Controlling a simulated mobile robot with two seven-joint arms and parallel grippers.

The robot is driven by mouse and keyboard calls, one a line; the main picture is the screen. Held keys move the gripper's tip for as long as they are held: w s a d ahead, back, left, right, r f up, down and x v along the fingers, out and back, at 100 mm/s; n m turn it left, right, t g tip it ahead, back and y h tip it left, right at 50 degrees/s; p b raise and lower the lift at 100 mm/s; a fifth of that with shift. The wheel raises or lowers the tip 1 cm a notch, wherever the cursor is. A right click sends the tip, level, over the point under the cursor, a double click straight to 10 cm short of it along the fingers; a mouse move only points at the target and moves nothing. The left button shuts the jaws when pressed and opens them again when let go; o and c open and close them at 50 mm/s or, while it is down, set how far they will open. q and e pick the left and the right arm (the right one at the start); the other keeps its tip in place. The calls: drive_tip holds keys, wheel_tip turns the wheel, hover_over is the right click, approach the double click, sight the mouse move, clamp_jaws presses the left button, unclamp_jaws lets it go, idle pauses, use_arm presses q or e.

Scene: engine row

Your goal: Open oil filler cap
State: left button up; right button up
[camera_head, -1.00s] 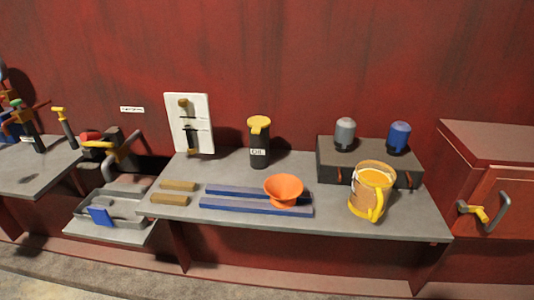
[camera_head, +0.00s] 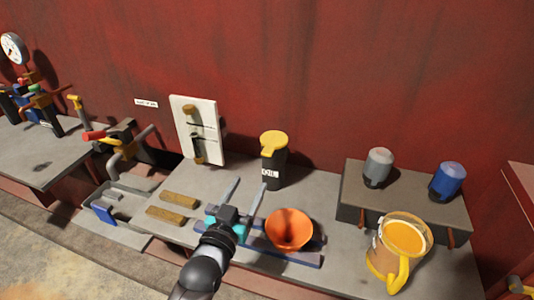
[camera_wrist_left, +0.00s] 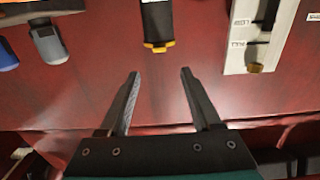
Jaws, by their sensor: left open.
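The oil filler is a dark upright cylinder (camera_head: 271,172) with a white label, standing at the back of the grey bench. Its yellow cap (camera_head: 274,142) with a side tab sits on top. My left gripper (camera_head: 245,186) is open and empty, in front of the filler and a little to its left in the head view, its fingers pointing toward the back wall. In the left wrist view, which looks upside down, the yellow cap (camera_wrist_left: 159,46) lies beyond my fingertips (camera_wrist_left: 159,73), apart from them. My right gripper is not in view.
An orange funnel (camera_head: 289,230) stands right of my gripper near blue rails. A jug with yellow contents (camera_head: 403,238) stands farther right, before a dark box (camera_head: 448,210) bearing grey and blue canisters. A white switch panel (camera_head: 198,130) stands left of the filler.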

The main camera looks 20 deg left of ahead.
sight(266, 155)
use_arm(q)
drive_tip(key=w, duration=0.4)
drive_tip(key=w+b, duration=0.1)
drive_tip(key=w, duration=0.3)
drive_tip(key=w+b, duration=0.1)
drive_tip(key=w, duration=0.4)
drive_tip(key=shift+d, duration=0.25)
clamp_jaws()
idle(1.0)
